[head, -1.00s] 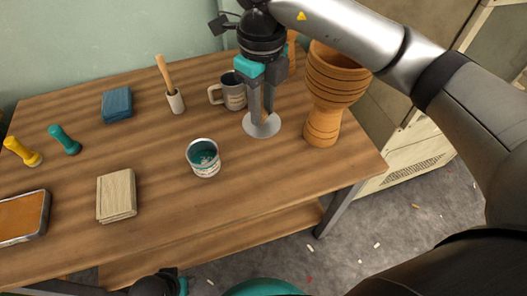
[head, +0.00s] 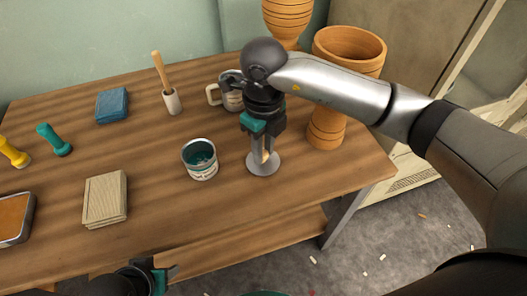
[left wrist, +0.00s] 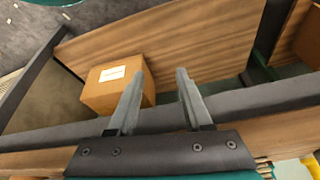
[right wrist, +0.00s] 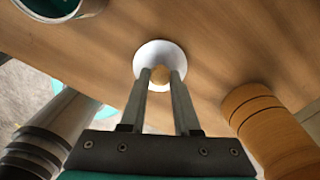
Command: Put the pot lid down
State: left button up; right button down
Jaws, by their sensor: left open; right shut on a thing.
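The pot lid (head: 263,166) is a pale grey disc with a wooden knob, over the right part of the table. My right gripper (head: 264,155) points down and is shut on the knob. The lid also shows in the right wrist view (right wrist: 150,52), with the knob between the fingertips (right wrist: 161,76). I cannot tell whether the lid touches the table. My left gripper (head: 171,273) is low at the table's front edge, open and empty. In the left wrist view its fingers (left wrist: 160,75) are apart, facing a cardboard box (left wrist: 118,88) on a lower shelf.
An open can (head: 200,163) with teal inside stands left of the lid, and a mug (head: 228,98) behind it. Bare tabletop (head: 160,200) lies between the block and can.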

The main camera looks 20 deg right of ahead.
pick_arm(q)
jog(key=shift+r, duration=0.25)
pick_arm(e)
jog(key=shift+f, duration=0.2)
jog(key=shift+f, duration=0.1)
jog(key=c, duration=1.1)
grip_release()
jog(key=shift+f, duration=0.1)
pick_arm(q)
jog(key=shift+r, duration=0.2)
pick_arm(e)
jog(key=o, duration=0.5)
jog(key=shift+c, duration=0.2)
jog(key=shift+r, duration=0.3)
pick_arm(q)
jog(key=s+f+g+p, duration=0.1)
jog(key=s+f+p, duration=0.2)
jog(key=f, duration=0.7)
jog(key=shift+a+f+g+p, duration=0.2)
jog(key=shift+g+p, duration=0.2)
jog(key=shift+p, duration=0.55)
pick_arm(e)
notch_tip(320, 180, up, 12)
jog(key=shift+f, duration=0.1)
